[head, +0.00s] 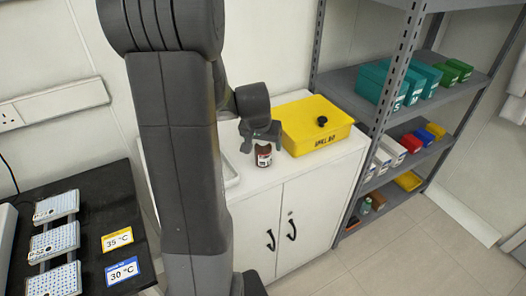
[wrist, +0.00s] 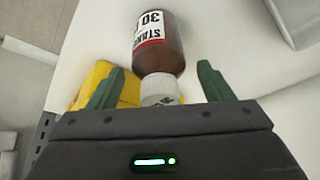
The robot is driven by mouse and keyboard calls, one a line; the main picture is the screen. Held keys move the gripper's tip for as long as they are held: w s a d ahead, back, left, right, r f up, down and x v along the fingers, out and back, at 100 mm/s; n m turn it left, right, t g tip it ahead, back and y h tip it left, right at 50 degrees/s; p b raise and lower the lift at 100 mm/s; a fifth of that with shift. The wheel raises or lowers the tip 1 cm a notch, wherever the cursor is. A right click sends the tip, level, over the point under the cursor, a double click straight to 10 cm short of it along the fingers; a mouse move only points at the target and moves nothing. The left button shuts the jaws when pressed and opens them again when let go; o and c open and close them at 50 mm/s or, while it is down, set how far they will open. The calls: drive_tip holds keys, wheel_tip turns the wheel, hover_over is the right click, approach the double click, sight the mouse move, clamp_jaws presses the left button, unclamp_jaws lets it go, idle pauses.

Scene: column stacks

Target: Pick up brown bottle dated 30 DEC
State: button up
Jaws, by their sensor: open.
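The brown bottle (head: 263,160) stands upright on the white cabinet top, just left of the yellow box. It has a white label and, in the wrist view, a white cap (wrist: 158,88). In the wrist view the bottle (wrist: 172,58) appears upside down, and its label reads "STAN" and "30", with the rest of the date out of sight around the side. My gripper (head: 262,143) is just above the bottle in the head view. In the wrist view my gripper (wrist: 160,84) is open, its two green fingers apart on either side of the cap, with nothing held.
A white tray (head: 229,170) lies to the left. Metal shelving (head: 350,85) with coloured boxes stands right of the cabinet (head: 312,215).

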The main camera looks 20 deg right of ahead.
drive_tip(key=shift+w+d+f, duration=0.1)
drive_tip(key=shift+f, duration=0.25)
drive_tip(key=c, duration=1.2)
drive_tip(key=shift+o, duration=0.2)
drive_tip(key=shift+r, duration=0.1)
